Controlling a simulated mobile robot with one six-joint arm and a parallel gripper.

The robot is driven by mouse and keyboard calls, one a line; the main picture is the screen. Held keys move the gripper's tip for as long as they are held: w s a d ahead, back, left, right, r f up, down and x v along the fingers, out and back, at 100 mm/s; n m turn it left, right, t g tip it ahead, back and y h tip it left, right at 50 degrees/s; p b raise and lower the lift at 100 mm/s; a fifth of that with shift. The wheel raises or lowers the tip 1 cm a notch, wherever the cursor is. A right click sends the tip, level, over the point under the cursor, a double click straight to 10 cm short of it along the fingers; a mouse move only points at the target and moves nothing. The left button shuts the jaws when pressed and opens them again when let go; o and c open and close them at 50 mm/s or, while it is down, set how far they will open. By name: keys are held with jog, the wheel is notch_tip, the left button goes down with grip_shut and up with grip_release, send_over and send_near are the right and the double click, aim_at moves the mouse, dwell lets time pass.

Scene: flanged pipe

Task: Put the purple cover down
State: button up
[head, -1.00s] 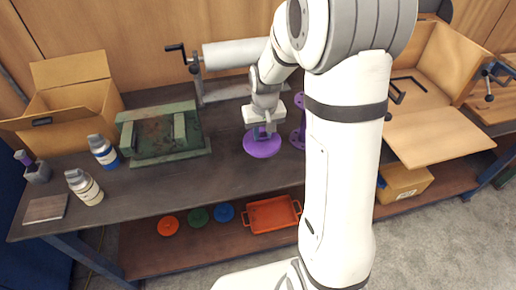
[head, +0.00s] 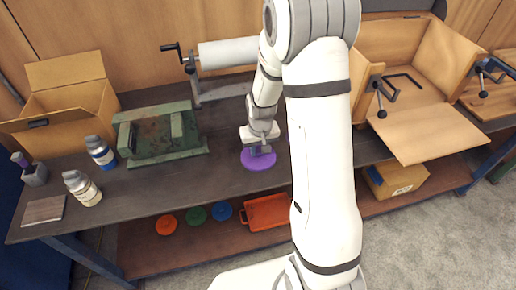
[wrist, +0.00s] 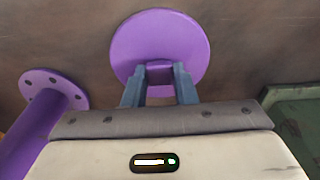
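The purple cover (head: 259,161) is a round disc with a small knob; it also shows in the wrist view (wrist: 160,32). My gripper (wrist: 160,74) has its fingers closed on both sides of the knob. In the head view, my gripper (head: 259,148) is directly above the disc. The cover is low over the dark bench, right of the green box; whether it touches the bench is hard to tell. The purple flanged pipe (wrist: 40,118) stands apart from the cover, at the left of the wrist view. My arm mostly hides it in the head view.
The green metal box (head: 155,135) stands left of the cover on the bench (head: 185,185). Two bottles (head: 82,188) and an open carton (head: 65,110) are farther left. A grey roll with a crank (head: 225,53) is behind. Bench in front of the cover is clear.

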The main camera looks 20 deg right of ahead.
aim_at(260, 160)
jog(key=o, duration=0.4)
jog(key=shift+o, duration=0.2)
jog(key=shift+r, duration=0.6)
notch_tip(260, 160, up, 11)
jog(key=s, duration=0.2)
jog(key=s+r, duration=0.3)
jog(key=s, duration=0.3)
jog(key=s+r+t, duration=0.1)
jog(key=s+r, duration=0.2)
jog(key=s, duration=0.4)
jog(key=s+a+r, duration=0.1)
jog(key=s+r, duration=0.2)
jog(key=s, duration=0.3)
jog(key=shift+s+r+t+b, duration=0.2)
jog(key=shift+r+t+b, duration=0.15)
jog(key=shift+r+t, duration=0.05)
